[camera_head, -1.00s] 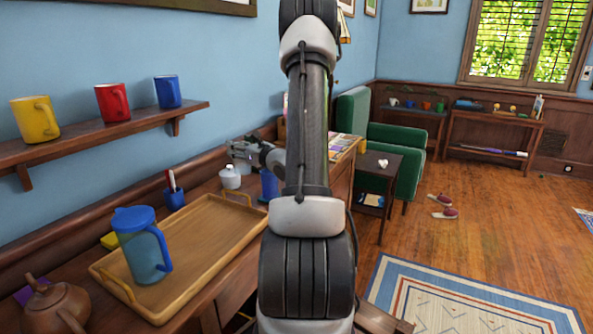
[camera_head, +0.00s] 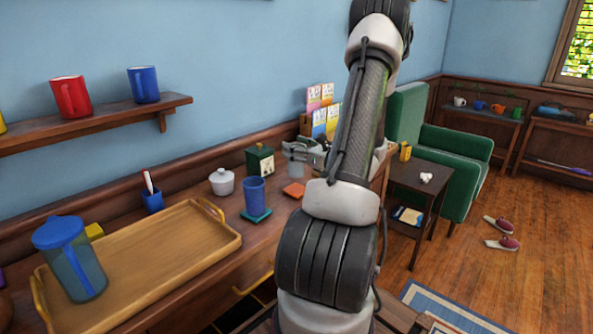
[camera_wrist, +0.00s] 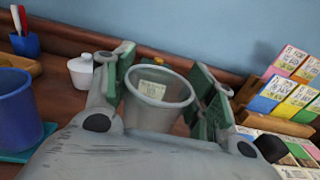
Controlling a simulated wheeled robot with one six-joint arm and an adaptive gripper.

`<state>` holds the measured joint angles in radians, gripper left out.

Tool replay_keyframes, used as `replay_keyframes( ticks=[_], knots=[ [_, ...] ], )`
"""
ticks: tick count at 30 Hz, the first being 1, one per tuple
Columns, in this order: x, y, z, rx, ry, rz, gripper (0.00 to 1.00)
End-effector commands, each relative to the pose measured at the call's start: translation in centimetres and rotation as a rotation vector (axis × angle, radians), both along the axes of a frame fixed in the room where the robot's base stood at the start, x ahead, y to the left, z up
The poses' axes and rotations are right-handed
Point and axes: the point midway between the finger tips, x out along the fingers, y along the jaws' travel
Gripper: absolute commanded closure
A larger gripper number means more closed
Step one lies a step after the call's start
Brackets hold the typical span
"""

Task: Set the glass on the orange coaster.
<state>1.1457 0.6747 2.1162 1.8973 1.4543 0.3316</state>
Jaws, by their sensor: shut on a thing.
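My gripper (camera_wrist: 162,80) is shut on a clear grey glass (camera_wrist: 158,100), upright between its green-padded fingers in the wrist view. In the head view the glass (camera_head: 296,167) hangs from my gripper (camera_head: 304,152), partly behind my arm. The orange coaster (camera_head: 294,190) lies on the wooden counter and shows just below the glass in the picture. I cannot tell whether the glass is directly over it or how high it is. The coaster is not visible in the wrist view.
A blue cup (camera_head: 254,194) stands on a teal coaster (camera_head: 256,215) left of the orange one. A white lidded pot (camera_head: 222,182), a dark green canister (camera_head: 260,160) and a card rack (camera_head: 307,126) stand behind. A wooden tray (camera_head: 150,250) holds a blue-lidded pitcher (camera_head: 70,260).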

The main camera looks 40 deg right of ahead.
Motion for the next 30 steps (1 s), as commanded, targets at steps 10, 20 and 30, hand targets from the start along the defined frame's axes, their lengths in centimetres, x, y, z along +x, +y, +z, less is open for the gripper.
replay_keyframes(
  ticks=[10, 20, 30],
  knots=[
    [0.0, 0.0, -4.7, 0.002, 0.0, -0.001, 0.88],
    [0.1, 0.0, -5.4, -0.001, -0.001, -0.001, 0.88],
    [0.1, 0.0, -5.7, -0.001, 0.0, -0.001, 0.23]
  ],
)
